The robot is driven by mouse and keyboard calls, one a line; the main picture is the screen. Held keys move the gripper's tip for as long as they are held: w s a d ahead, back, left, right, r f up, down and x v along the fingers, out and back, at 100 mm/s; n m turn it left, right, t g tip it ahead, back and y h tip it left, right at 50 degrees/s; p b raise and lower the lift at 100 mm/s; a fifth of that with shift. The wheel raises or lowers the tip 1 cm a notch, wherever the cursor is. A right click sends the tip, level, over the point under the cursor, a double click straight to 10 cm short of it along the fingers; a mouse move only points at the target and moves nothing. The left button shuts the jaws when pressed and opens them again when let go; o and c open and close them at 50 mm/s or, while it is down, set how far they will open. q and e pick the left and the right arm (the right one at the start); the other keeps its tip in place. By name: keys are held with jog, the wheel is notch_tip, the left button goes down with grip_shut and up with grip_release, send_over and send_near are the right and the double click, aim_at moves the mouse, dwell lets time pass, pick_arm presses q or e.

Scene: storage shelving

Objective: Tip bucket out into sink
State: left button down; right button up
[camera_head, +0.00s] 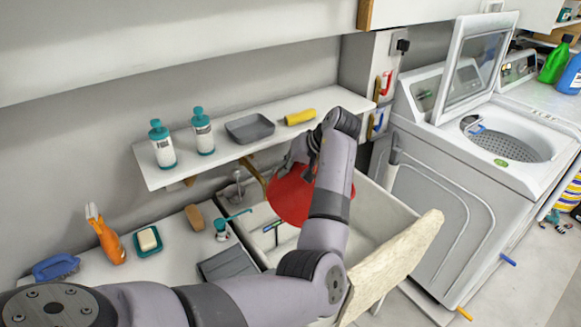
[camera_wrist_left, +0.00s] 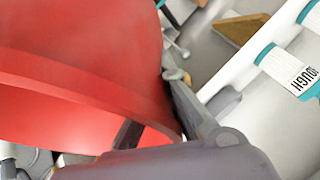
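A red bucket (camera_head: 290,197) is over the left part of the white sink (camera_head: 392,214), partly hidden behind my left arm. Its red wall and rim (camera_wrist_left: 80,85) fill the left of the left wrist view. It looks tilted; its inside and contents cannot be made out. My left gripper (camera_head: 308,160) is at the bucket's upper edge. In the left wrist view its grey fingers (camera_wrist_left: 165,125) lie against the bucket near the rim and appear shut on it. My right gripper is not in view.
A wall shelf (camera_head: 230,150) above the sink holds two bottles (camera_head: 162,145), a grey tray (camera_head: 250,127) and a yellow roll (camera_head: 300,117). Left counter: spray bottle (camera_head: 106,240), soap dish (camera_head: 148,241), brushes. A cream cloth (camera_head: 395,262) hangs at the sink's front. An open washer (camera_head: 500,145) stands right.

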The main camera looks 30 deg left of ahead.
pick_arm(q)
jog(key=shift+s+a+f+t+h+b, duration=0.15)
jog(key=shift+f+t+h+b, duration=0.15)
jog(key=shift+h, duration=0.2)
jog(key=t+h+p, duration=0.1)
jog(key=p, duration=0.2)
jog(key=shift+w+d+r+n, duration=0.3)
jog(key=shift+w+d+r, duration=0.05)
jog(key=shift+r, duration=0.05)
jog(key=shift+w+d+f+n+t+h+p, duration=0.15)
jog(key=shift+t+h+p, duration=0.2)
jog(key=shift+h+p, duration=0.2)
jog(key=shift+s+d+n+t+h+p, duration=0.15)
jog(key=shift+t+h+p, duration=0.25)
jog(key=shift+h, duration=0.25)
jog(key=shift+w+d+f+t+h, duration=0.1)
jog(key=shift+w+f+t+h, duration=0.2)
jog(key=shift+h, duration=0.2)
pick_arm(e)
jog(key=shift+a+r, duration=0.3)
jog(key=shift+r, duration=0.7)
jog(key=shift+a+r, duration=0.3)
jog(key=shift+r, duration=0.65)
